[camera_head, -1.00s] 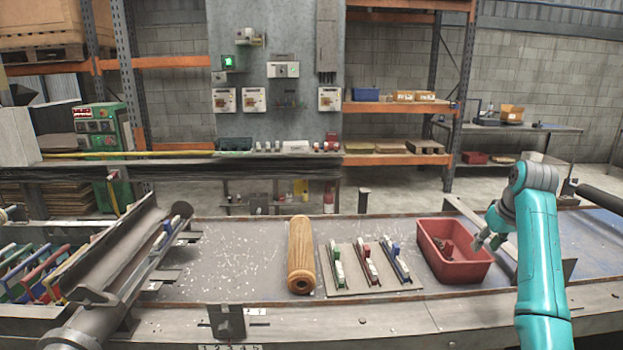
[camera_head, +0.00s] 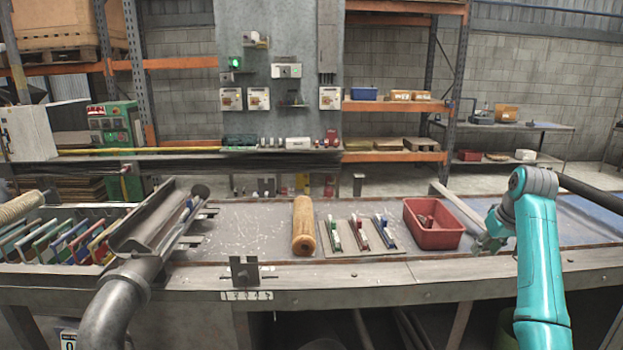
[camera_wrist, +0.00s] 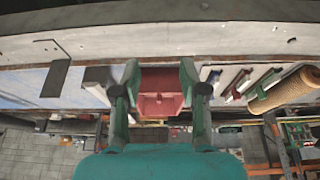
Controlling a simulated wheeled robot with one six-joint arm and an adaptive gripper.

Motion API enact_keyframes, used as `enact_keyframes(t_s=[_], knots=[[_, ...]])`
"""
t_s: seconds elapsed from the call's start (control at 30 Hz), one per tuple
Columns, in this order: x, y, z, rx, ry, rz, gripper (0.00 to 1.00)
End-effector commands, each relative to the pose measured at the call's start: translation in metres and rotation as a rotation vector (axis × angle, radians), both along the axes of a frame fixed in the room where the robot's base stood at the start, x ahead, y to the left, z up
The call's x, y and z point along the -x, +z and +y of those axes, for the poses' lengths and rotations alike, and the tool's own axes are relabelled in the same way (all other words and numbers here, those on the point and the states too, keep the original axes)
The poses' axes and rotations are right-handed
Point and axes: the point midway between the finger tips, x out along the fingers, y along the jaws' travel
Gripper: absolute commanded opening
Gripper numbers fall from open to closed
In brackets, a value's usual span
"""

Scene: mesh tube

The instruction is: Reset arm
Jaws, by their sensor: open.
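My gripper (camera_head: 486,243) is at the end of my teal arm at the right of the head view, over the bench just right of the red bin. In the wrist view my gripper (camera_wrist: 160,88) shows two fingers spread apart with nothing between them. The red bin (camera_head: 434,239) stands on the bench with a small reddish-brown item inside. It also shows in the wrist view (camera_wrist: 160,82), beyond the fingers.
A wooden-brown mesh tube (camera_head: 303,228) lies on the bench. Beside it a board (camera_head: 346,246) carries several small clip-like parts. A sloped metal chute (camera_head: 150,222) and a rack of coloured panels (camera_head: 62,240) stand left. The bench's front strip is mostly clear.

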Motion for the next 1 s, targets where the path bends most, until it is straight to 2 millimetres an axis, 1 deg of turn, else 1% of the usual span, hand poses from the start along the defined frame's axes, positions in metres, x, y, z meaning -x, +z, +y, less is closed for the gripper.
enact_keyframes(t_s=[0.03,0.17,0.33,0.47,0.57,0.67,0.7,0.77,0.8,0.87,0.9,1.0], knots=[[0.0,-0.008,0.002,-0.001,0.0,0.0,0.43],[-0.001,-0.023,0.006,0.001,-0.003,-0.01,0.43],[0.0,-0.05,0.012,0.003,-0.009,-0.028,0.43],[0.001,-0.078,0.019,0.005,-0.015,-0.045,0.43],[0.004,-0.104,0.027,0.007,-0.02,-0.062,0.43],[0.01,-0.138,0.037,0.01,-0.025,-0.085,0.43],[0.014,-0.155,0.042,0.011,-0.028,-0.096,0.43],[0.02,-0.179,0.05,0.014,-0.034,-0.115,0.43],[0.025,-0.194,0.056,0.016,-0.038,-0.128,0.43],[0.034,-0.217,0.064,0.019,-0.043,-0.148,0.43],[0.04,-0.232,0.07,0.021,-0.046,-0.16,0.43],[0.058,-0.266,0.084,0.024,-0.053,-0.192,0.43]])
